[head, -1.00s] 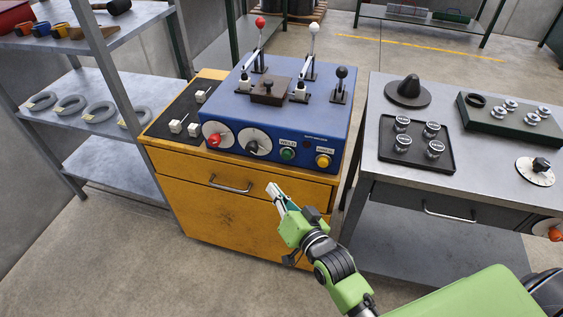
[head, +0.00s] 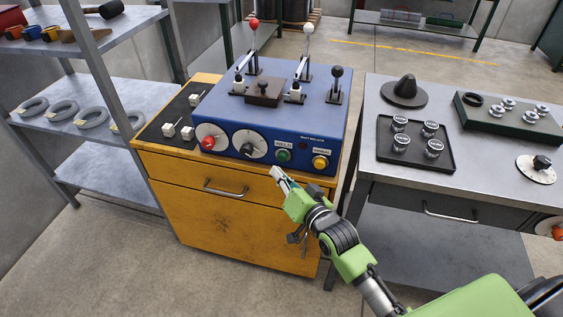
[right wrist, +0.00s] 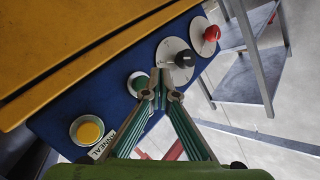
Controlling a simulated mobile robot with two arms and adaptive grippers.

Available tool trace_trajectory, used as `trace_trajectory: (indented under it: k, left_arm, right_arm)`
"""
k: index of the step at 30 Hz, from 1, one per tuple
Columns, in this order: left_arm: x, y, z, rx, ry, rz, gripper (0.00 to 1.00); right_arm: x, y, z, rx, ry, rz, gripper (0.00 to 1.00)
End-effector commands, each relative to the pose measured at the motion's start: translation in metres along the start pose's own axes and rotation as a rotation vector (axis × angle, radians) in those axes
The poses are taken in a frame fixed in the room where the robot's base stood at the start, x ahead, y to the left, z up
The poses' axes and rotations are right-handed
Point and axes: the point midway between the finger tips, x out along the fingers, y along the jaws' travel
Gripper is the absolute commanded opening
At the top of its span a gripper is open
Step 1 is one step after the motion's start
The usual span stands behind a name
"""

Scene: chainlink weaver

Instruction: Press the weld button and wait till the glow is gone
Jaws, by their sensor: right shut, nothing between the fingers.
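The blue butt welder (head: 225,135) stands on the yellow cabinet. On its front face is the green weld button (head: 283,156), under a WELD label. My right gripper (head: 277,172) is shut and empty, just below and in front of the button. In the right wrist view, the shut fingertips (right wrist: 161,88) overlap the right edge of the green button (right wrist: 139,85) in the picture; I cannot tell whether they touch it. I see no glow on the welder's top. My left gripper is not in view.
The yellow button (head: 320,162), marked ANNEAL, sits right of the weld button. A black dial (head: 247,150) and a red-knobbed dial (head: 208,142) are to the left. Upright levers stand on top. A grey table (head: 460,160) with a black tray (head: 415,160) is at the right.

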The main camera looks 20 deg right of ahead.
Motion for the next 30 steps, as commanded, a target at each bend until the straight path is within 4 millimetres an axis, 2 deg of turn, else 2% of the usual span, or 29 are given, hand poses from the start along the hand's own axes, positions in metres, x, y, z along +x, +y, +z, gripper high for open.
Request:
trace_trajectory:
  k: [7,30]
  left_arm:
    - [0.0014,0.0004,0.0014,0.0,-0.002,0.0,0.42]
    - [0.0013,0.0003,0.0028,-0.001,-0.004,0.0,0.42]
  right_arm:
    - [0.0119,0.008,-0.0095,0.0,0.0,0.0,0.0]
    - [0.0128,0.0085,-0.0102,0.001,0.0,0.0,0.0]
